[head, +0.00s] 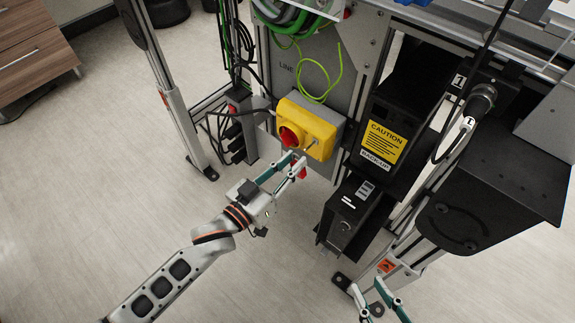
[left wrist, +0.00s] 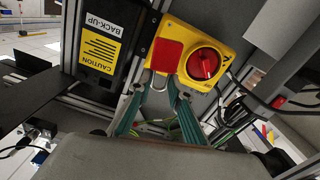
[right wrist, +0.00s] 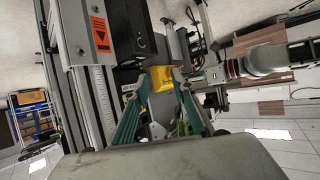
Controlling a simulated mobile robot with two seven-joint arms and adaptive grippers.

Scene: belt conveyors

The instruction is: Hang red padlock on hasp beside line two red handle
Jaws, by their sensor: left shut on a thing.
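The yellow switch box (head: 312,122) carries a round red handle (head: 288,138), also seen in the left wrist view (left wrist: 203,64). A small metal piece (head: 314,143), perhaps the hasp, shows right of the handle in the head view. My left gripper (head: 297,163) is shut on the red padlock (head: 302,174), just below the box. In the left wrist view the padlock's red body (left wrist: 167,55) lies beyond the fingertips (left wrist: 160,82), overlapping the box beside the handle. Contact with the hasp cannot be told. My right gripper (head: 367,290) is open and empty, low at the right.
A black unit with a yellow caution label (head: 383,141) stands right of the box. A smaller black box (head: 346,213) is below it. A black slab (head: 500,185) juts out at right. Green wires (head: 325,85) hang above the box.

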